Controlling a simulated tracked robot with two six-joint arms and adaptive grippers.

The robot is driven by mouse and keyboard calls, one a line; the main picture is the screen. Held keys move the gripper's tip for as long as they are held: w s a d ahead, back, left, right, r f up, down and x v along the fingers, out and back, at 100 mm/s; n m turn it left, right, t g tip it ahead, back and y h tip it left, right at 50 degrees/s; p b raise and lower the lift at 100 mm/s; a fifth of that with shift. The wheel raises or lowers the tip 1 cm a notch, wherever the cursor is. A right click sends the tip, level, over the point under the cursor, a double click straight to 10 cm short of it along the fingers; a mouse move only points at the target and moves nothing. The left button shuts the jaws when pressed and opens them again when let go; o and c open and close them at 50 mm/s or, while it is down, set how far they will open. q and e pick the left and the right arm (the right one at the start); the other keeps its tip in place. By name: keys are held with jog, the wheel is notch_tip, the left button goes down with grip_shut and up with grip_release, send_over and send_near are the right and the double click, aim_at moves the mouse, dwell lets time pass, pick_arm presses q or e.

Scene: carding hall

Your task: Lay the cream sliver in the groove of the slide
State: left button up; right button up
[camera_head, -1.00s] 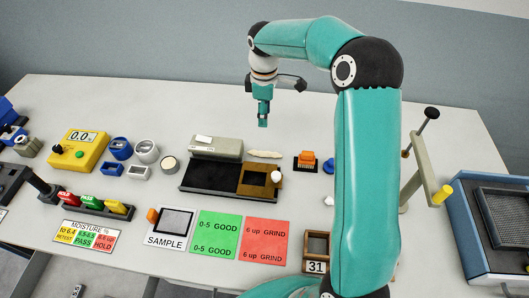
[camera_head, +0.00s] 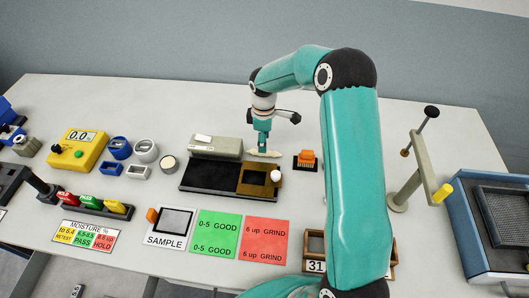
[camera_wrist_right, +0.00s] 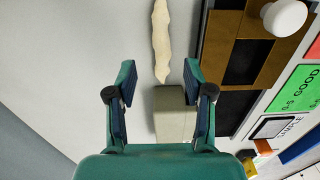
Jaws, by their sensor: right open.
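The cream sliver (camera_head: 270,154) lies on the table behind the brown slide (camera_head: 253,188), apart from it. In the right wrist view the sliver (camera_wrist_right: 161,38) runs down from the top edge, its near end around fingertip level. The slide (camera_wrist_right: 284,57) has dark panels and a white knob (camera_wrist_right: 285,16); I cannot tell which part is the groove. My right gripper (camera_head: 263,149) is low over the sliver's left end, hiding part of it. In the wrist view its fingers (camera_wrist_right: 160,88) are spread wide, with nothing held. My left gripper is not in view.
A grey block (camera_head: 215,147) stands just left of the sliver, and shows below the fingers in the wrist view (camera_wrist_right: 173,112). An orange-topped piece (camera_head: 306,158) is close on the right. A post stand (camera_head: 412,180) is further right. The table behind is clear.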

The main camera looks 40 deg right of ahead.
notch_tip(320, 180, down, 5)
jog(key=shift+s, duration=0.1)
jog(key=shift+c, duration=0.2)
grip_shut()
